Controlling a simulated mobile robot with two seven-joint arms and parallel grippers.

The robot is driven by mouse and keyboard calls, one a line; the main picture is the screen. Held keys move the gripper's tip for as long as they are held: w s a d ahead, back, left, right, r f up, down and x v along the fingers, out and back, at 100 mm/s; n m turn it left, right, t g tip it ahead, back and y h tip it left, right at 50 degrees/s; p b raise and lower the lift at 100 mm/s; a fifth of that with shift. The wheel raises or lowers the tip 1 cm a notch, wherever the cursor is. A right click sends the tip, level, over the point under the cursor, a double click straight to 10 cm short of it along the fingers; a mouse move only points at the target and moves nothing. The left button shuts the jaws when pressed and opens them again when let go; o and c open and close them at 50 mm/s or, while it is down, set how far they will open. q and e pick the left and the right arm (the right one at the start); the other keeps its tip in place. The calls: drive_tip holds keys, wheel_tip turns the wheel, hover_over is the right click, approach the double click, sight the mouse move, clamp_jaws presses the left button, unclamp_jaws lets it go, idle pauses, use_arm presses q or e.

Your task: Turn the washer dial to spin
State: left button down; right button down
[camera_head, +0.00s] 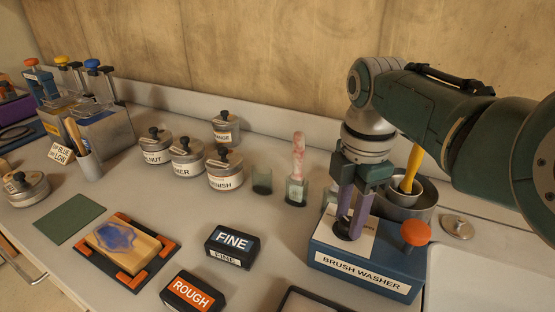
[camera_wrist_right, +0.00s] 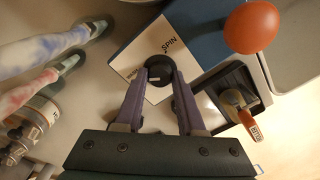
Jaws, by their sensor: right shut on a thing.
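The brush washer (camera_head: 365,270) is a blue box with a "BRUSH WASHER" label on its front, at the right of the bench. Its black round dial (camera_wrist_right: 158,70) sits on a white plate (camera_wrist_right: 135,58) that reads "SPIN" beside the dial. Part of the plate's other lettering is hidden. My right gripper (camera_head: 350,228) points down over the plate, its purple fingers shut on the dial. In the right wrist view the two fingertips (camera_wrist_right: 159,75) sit on either side of the dial. I cannot tell where the dial points. My left gripper is not in view.
An orange knob (camera_head: 415,233) stands on the washer close to my right fingers. A metal pot (camera_head: 408,205) with a yellow handle is behind. Lidded tins (camera_head: 226,172) stand mid-bench; the "FINE" (camera_head: 232,245) and "ROUGH" (camera_head: 193,294) blocks lie left of the washer.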

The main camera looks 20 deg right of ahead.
drive_tip(key=shift+m, duration=0.3)
drive_tip(key=shift+m+p, duration=0.3)
drive_tip(key=m+p, duration=0.1)
drive_tip(key=m, duration=0.2)
drive_tip(key=shift+r, duration=0.1)
drive_tip(key=m+p, duration=0.1)
drive_tip(key=m, duration=0.4)
drive_tip(key=shift+m, duration=0.3)
drive_tip(key=m, duration=0.3)
drive_tip(key=shift+m+p, duration=0.3)
drive_tip(key=shift+p, duration=0.1)
drive_tip(key=m, duration=0.3)
drive_tip(key=shift+m, duration=0.3)
drive_tip(key=m, duration=0.4)
drive_tip(key=shift+m, duration=0.4)
